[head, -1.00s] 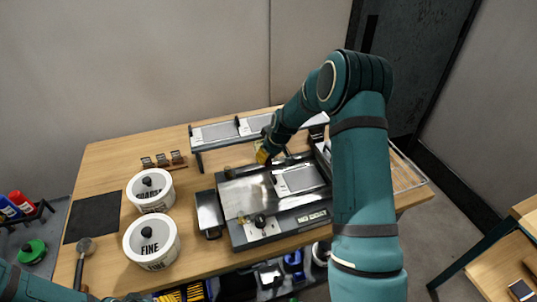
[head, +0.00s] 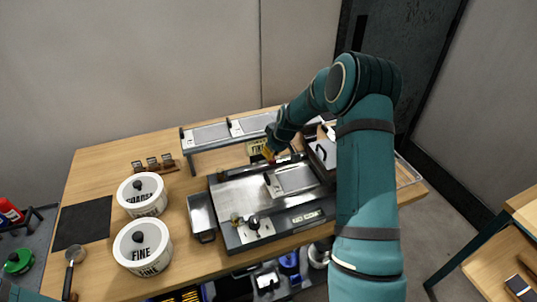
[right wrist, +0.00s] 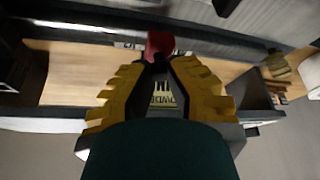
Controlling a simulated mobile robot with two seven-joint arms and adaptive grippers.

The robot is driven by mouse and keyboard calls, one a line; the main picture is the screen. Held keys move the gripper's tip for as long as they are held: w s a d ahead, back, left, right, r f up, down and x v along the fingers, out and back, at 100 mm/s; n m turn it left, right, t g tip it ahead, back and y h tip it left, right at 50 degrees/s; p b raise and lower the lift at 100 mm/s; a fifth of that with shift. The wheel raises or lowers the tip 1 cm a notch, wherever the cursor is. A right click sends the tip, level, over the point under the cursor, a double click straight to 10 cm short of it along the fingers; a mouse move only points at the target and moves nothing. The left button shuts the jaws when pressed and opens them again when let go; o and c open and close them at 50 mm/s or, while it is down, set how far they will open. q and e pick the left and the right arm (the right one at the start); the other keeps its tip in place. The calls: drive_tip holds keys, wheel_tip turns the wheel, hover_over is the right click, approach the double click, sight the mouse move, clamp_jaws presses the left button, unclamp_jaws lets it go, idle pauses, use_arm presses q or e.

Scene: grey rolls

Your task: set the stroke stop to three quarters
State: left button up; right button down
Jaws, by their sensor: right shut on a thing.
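The grey machine (head: 235,200) lies on the wooden bench, with a long rail along its back edge. A red knob (right wrist: 160,44) shows between my fingertips in the right wrist view, in front of that rail; I take it for the stroke stop. My right gripper (head: 270,154) reaches over the back of the machine, its yellow fingers shut on the red knob. Small pale marks (right wrist: 130,45) lie near the knob, too small to read. A light plate (head: 295,179) sits on the machine's bed. My left gripper is out of view.
Two white tubs, one marked FINE (head: 142,247) and one marked COARSE (head: 142,195), stand to the left. A metal tray (head: 201,215) lies beside the machine. A raised shelf (head: 210,134) stands behind it. A dark mat (head: 83,222) lies at far left.

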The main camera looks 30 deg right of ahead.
drive_tip(key=c, duration=0.8)
unclamp_jaws()
drive_tip(key=shift+f, duration=0.1)
drive_tip(key=v, duration=1.2)
drive_tip(key=shift+w+a, duration=0.1)
drive_tip(key=shift+w, duration=0.05)
